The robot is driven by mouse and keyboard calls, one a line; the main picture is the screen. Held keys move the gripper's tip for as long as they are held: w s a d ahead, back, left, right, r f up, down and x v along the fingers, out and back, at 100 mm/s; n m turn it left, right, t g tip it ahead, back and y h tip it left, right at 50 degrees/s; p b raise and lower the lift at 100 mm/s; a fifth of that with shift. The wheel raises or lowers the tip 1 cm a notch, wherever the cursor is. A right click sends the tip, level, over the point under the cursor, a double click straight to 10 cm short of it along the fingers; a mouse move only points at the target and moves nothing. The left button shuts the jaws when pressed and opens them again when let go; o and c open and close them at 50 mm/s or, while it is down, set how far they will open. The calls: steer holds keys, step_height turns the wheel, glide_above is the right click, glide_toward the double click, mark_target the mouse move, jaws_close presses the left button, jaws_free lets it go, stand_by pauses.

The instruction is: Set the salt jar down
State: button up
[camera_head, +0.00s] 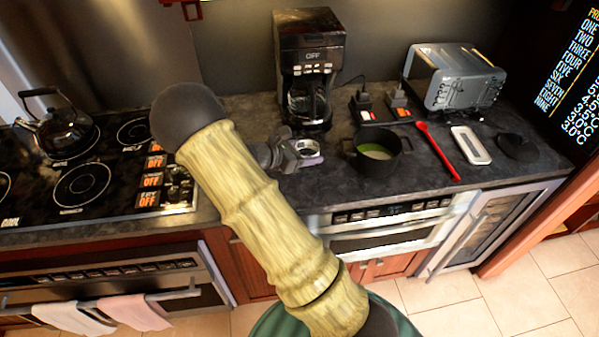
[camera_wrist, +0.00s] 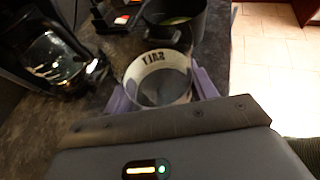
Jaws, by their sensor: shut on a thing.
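The salt jar (camera_head: 308,148) is a small round open-topped jar at the counter's middle, in front of the coffee maker. In the wrist view the jar (camera_wrist: 158,78) shows "SALT" lettering on its pale wall and a grey inside. My gripper (camera_head: 304,158) is shut on the jar, with a purple finger on each side of it in the wrist view (camera_wrist: 163,94). The jar looks roughly upright over or on the dark counter (camera_head: 240,195). I cannot tell whether its base touches the counter.
A black pot (camera_head: 377,165) with pale green contents stands just right of the jar. The coffee maker (camera_head: 312,65) is behind. A stove with a kettle (camera_head: 62,130) is at left. A red utensil (camera_head: 438,150), a white tray (camera_head: 470,145) and a toaster (camera_head: 455,80) are at right.

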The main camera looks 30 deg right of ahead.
steer(key=shift+w, duration=0.35)
steer(key=shift+s, duration=0.2)
steer(key=shift+f, duration=0.2)
steer(key=p, duration=0.1)
glide_above(305, 181)
steer(key=shift+f, duration=2.7)
steer(key=shift+f, duration=0.1)
steer(key=shift+f+p, duration=0.5)
steer(key=shift+f, duration=1.45)
